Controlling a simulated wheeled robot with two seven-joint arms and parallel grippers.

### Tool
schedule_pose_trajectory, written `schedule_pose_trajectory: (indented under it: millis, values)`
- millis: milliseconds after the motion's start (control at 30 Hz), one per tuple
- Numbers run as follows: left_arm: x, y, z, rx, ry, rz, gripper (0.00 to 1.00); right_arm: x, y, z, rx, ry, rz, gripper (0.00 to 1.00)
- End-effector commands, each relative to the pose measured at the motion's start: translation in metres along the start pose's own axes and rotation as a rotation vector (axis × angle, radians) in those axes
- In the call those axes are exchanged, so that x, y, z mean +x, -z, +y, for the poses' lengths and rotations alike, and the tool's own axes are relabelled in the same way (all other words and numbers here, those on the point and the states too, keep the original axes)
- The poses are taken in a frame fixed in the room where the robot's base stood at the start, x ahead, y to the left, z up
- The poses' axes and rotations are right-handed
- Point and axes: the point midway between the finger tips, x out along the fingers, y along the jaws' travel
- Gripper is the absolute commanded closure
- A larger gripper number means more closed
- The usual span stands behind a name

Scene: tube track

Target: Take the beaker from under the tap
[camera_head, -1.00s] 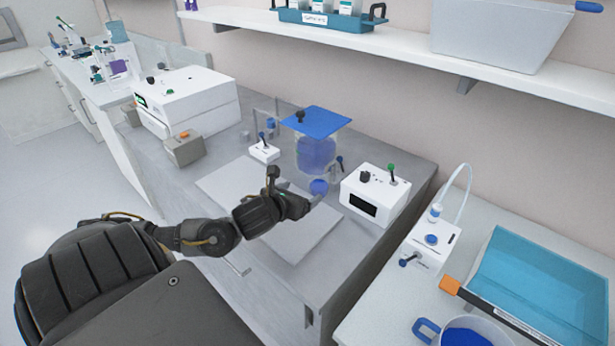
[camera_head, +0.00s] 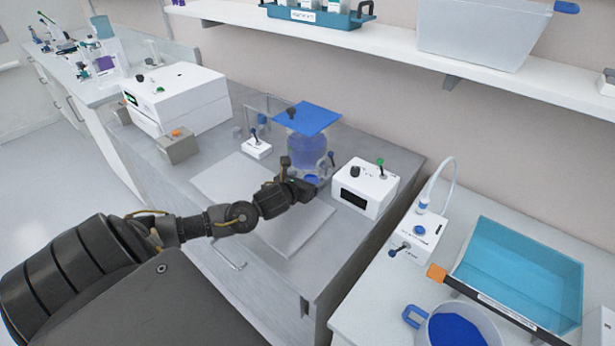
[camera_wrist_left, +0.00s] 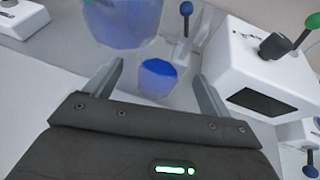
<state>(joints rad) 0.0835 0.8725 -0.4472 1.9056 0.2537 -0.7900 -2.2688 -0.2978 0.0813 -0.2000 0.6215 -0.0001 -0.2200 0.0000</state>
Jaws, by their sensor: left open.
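A small beaker with blue liquid (camera_head: 311,180) stands on the grey bench below the tap (camera_head: 329,160) of a clear vessel of blue liquid (camera_head: 308,150) with a blue lid. My left gripper (camera_head: 308,190) reaches in at the beaker. In the left wrist view the beaker (camera_wrist_left: 157,80) shows ahead, between the two spread fingers of my left gripper (camera_wrist_left: 157,90). The fingers look apart from it on both sides. The tap's blue-knobbed lever (camera_wrist_left: 186,10) shows above it. My right gripper is not in view.
A white device with a dark display (camera_head: 365,187) stands close right of the beaker. A small white switch box (camera_head: 257,149) is at left. A pale mat (camera_head: 225,180) covers the bench in front. A pump, teal tray (camera_head: 520,265) and blue-handled container (camera_head: 455,325) stand at right.

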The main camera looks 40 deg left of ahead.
Motion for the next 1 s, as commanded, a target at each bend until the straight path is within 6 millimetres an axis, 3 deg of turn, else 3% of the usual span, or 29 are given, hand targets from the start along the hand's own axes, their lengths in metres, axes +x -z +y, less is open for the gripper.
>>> schedule_pose_trajectory:
  millis: [200, 500, 867, 1000]
  values:
    - [0.0126, 0.0002, -0.0004, -0.001, 0.001, 0.001, 0.17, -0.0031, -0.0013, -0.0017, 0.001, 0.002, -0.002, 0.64]
    - [0.0136, 0.0007, -0.0005, 0.000, 0.001, 0.001, 0.17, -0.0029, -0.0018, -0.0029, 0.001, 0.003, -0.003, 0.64]
    - [0.0134, 0.0005, -0.0004, -0.001, 0.001, 0.001, 0.65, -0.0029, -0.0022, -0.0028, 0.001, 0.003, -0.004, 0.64]
    - [0.0138, 0.0002, 0.0009, 0.000, 0.001, 0.001, 0.66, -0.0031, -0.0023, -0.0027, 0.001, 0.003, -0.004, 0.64]
